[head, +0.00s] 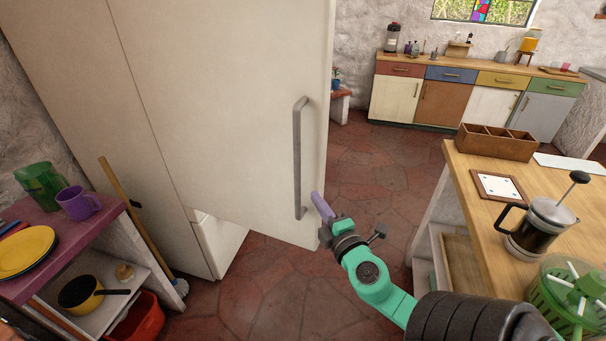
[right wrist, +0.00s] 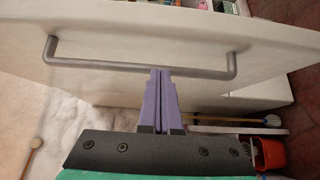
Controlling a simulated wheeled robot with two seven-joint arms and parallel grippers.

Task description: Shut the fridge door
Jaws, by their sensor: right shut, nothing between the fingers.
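The fridge door (head: 235,110) is a large cream panel standing ajar, swung out from the fridge body (head: 75,75). Its lower edge hangs out past a white lower front (head: 218,240). A grey vertical bar handle (head: 299,160) is near the door's free edge; the right wrist view shows the handle (right wrist: 110,66) across the door face. My right gripper (head: 319,204) is shut and empty, its purple fingers by the lower end of the handle in the head view. In the right wrist view the fingertips (right wrist: 160,72) overlap the handle bar; contact is unclear. My left gripper is out of view.
A wooden counter (head: 565,240) with a French press (head: 540,226) and a wooden box (head: 497,142) stands at right. A purple-topped shelf (head: 65,250) and a broom (head: 140,220) are at left. Red tiled floor (head: 380,175) is clear between the door and counter.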

